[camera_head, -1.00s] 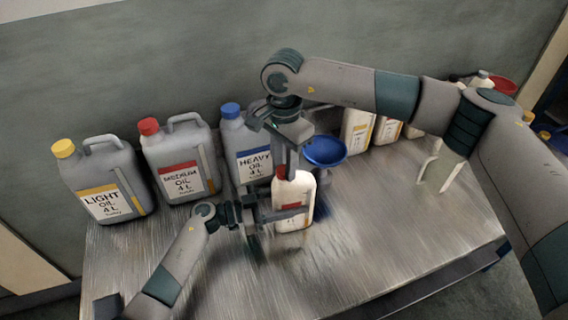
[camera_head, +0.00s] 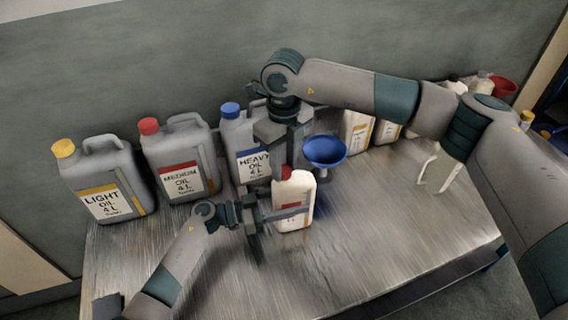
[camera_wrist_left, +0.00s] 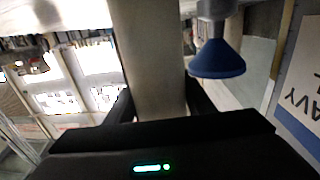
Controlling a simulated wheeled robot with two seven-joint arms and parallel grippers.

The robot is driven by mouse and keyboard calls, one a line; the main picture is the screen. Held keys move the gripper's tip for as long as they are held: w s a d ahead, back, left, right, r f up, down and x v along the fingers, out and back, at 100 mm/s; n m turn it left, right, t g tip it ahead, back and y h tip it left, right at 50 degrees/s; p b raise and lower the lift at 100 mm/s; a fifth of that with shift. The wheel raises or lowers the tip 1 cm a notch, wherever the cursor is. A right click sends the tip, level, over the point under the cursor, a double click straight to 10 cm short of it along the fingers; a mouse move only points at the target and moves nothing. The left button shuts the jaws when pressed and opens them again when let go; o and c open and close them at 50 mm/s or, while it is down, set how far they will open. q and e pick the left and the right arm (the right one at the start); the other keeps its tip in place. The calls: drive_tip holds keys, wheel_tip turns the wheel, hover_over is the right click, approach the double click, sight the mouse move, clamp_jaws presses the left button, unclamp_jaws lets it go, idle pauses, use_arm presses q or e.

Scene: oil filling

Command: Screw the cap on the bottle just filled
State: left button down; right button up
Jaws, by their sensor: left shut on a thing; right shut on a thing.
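A small white bottle (camera_head: 296,205) with a red label stands upright on the metal table, near the middle in the head view. My left gripper (camera_head: 285,212) is shut on the bottle's body from the left. In the left wrist view the pale bottle body (camera_wrist_left: 148,60) rises between my fingers. A red cap (camera_head: 285,173) is at the bottle's top left. My right gripper (camera_head: 288,162) points down from above and is shut on the cap. Its fingers partly hide the cap, and I cannot tell how far the cap is on the neck.
A blue funnel (camera_head: 324,151) is just behind the bottle; it also shows in the left wrist view (camera_wrist_left: 217,60). Jugs of light oil (camera_head: 100,182), medium oil (camera_head: 178,165) and heavy oil (camera_head: 238,145) stand along the back left. Other white bottles (camera_head: 357,132) are behind right. The table front is clear.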

drive_tip(key=m, duration=0.5)
drive_tip(key=o, duration=1.2)
drive_tip(key=shift+c, duration=0.2)
drive_tip(key=shift+r, duration=2.3)
drive_tip(key=shift+c, duration=0.3)
drive_tip(key=n, duration=0.3)
drive_tip(key=shift+r, duration=0.35)
drive_tip(key=n, duration=0.2)
drive_tip(key=r+n, duration=0.1)
drive_tip(key=n, duration=0.3)
drive_tip(key=r+n, duration=0.1)
drive_tip(key=n, duration=0.4)
drive_tip(key=shift+r, duration=0.35)
